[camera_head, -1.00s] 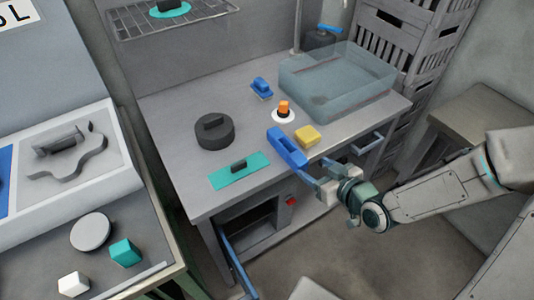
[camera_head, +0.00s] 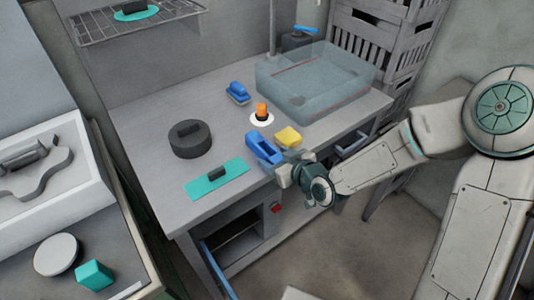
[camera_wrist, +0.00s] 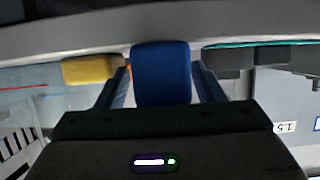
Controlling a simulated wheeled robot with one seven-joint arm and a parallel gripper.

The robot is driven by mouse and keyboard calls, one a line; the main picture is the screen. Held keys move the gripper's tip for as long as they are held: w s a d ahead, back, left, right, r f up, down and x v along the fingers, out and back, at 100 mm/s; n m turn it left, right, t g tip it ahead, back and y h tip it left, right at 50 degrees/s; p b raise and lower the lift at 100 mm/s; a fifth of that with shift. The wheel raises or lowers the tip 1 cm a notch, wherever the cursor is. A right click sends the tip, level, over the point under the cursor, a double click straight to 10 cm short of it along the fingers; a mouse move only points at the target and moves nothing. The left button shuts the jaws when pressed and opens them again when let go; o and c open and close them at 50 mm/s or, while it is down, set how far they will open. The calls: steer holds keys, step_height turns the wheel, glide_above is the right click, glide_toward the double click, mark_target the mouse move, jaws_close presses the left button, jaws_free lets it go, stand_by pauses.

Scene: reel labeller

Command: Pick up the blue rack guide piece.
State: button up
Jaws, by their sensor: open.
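The larger blue piece (camera_head: 262,146), a long block with a recess, lies at the front edge of the workbench. In the wrist view the blue block (camera_wrist: 161,72) is between my two fingers, with a narrow gap showing toward each finger. My gripper (camera_head: 277,161) is open at the near end of this block, fingers reaching along its sides. In the wrist view the gripper (camera_wrist: 160,82) holds nothing firmly. A second, smaller blue piece (camera_head: 237,93) lies farther back. I cannot tell from looks alone which one is named the rack guide.
A yellow block (camera_head: 288,137) is close beside the blue block. A teal plate with a dark handle (camera_head: 216,179) lies left of it. A dark round weight (camera_head: 190,139), an orange piece on a white disc (camera_head: 262,116) and a clear bin (camera_head: 315,82) stand behind.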

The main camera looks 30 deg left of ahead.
steer(key=shift+s, duration=0.1)
steer(key=shift+s+a, duration=0.1)
steer(key=shift+a, duration=0.05)
steer(key=c, duration=1.2)
steer(key=shift+c, duration=0.5)
steer(key=shift+r, duration=0.15)
